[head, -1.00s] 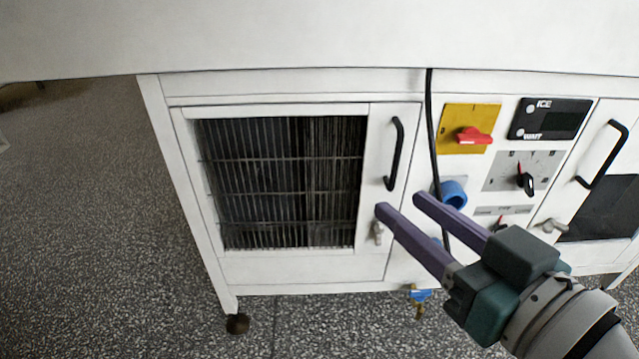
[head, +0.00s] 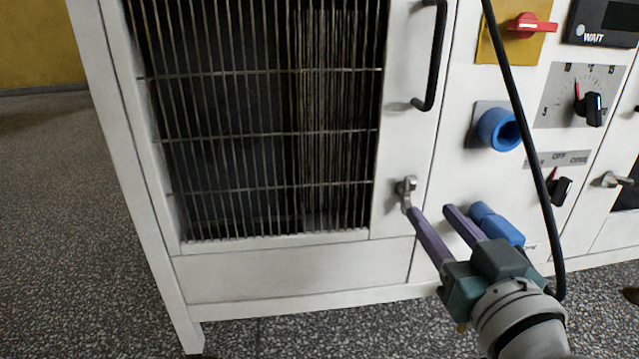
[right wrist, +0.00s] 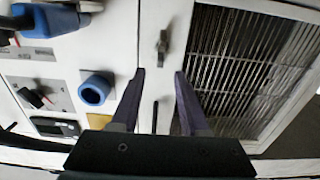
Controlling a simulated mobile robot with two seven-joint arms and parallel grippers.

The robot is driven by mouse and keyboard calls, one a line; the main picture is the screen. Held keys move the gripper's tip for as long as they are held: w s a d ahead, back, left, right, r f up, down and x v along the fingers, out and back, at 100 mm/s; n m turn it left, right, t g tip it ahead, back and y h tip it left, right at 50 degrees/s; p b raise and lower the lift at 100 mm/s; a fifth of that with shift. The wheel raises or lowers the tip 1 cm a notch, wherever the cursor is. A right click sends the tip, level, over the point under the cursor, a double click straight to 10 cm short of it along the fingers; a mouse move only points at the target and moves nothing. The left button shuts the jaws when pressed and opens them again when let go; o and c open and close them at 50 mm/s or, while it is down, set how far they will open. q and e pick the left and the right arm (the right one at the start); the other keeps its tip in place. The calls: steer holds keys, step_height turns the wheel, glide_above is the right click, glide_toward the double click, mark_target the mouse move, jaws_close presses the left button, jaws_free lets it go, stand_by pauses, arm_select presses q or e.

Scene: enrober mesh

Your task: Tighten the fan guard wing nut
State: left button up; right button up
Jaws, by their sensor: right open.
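The fan guard (head: 290,132), a wire grille over dark fins, fills the left door of the white cabinet. A small grey metal piece with a hanging wing, which looks like the wing nut (head: 406,190), sits on the door frame right of the grille's lower corner. My right gripper (head: 431,210) is open and empty just below it; its left fingertip overlaps the wing's lower end, and contact cannot be told. In the right wrist view the wing nut (right wrist: 162,47) lies beyond the open fingertips (right wrist: 160,74), roughly between their lines. My left gripper is not seen.
A black door handle (head: 431,60) stands above the wing nut. To the right are a blue socket (head: 498,130), a blue plug (head: 497,224), a hanging black cable (head: 521,125), a red switch (head: 530,25) and black knobs (head: 592,105). Speckled floor lies open at left.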

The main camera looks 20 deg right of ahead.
mark_target(413, 190)
steer(key=b+x, duration=0.2)
steer(key=x, duration=0.4)
steer(key=shift+w+a+f, duration=0.1)
steer(key=shift+w, duration=0.35)
steer(key=shift+c, duration=0.2)
jaws_close()
